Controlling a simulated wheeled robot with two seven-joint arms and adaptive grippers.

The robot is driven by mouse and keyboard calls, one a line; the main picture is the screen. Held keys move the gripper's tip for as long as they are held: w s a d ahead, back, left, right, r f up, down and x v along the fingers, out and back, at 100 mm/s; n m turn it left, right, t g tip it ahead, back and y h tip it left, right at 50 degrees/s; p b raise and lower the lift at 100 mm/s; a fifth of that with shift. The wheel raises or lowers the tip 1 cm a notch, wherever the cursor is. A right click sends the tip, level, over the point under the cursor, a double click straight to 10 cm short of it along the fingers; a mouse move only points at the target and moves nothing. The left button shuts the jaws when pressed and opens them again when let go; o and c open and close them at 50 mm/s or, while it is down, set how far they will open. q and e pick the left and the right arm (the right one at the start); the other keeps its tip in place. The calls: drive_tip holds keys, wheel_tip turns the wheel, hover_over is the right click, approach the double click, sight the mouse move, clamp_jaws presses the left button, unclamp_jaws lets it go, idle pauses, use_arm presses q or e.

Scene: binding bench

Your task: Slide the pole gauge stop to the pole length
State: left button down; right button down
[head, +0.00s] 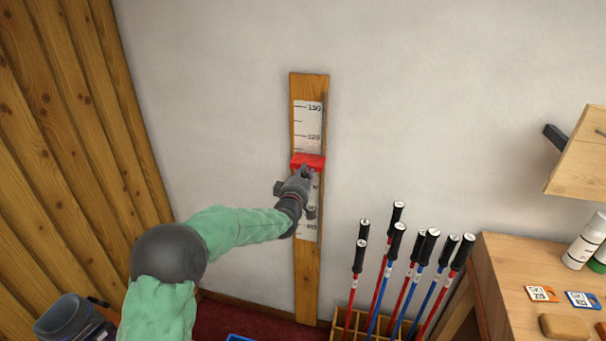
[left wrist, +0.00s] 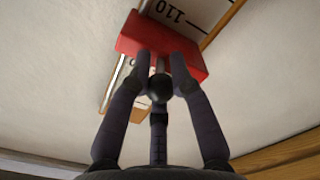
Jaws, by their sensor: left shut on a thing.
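The pole gauge is an upright wooden board (head: 307,275) on the white wall, with a white printed scale (head: 308,117) marked 130 and 120 above the stop. The red stop (head: 308,160) sits across the board a little below the 120 mark. In the left wrist view the red stop (left wrist: 190,55) lies just under the 110 mark as seen there. My left gripper (head: 308,174) is shut on a small dark knob (left wrist: 160,88) at the front of the stop. My gripper and forearm hide part of the scale below. My right gripper is not in view.
Several red and blue poles (head: 385,270) with black grips stand in a wooden rack (head: 350,322) right of the gauge. A wooden bench (head: 510,290) at the right holds tags (head: 541,294) and bottles (head: 583,240). Bare wall surrounds the gauge.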

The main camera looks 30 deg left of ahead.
use_arm(q)
wheel_tip(320, 180, down, 12)
drive_tip(key=b, duration=0.8)
drive_tip(key=shift+d+b, duration=0.15)
drive_tip(key=shift+b, duration=0.25)
drive_tip(key=c, duration=1.1)
unclamp_jaws()
drive_tip(key=v, duration=1.2)
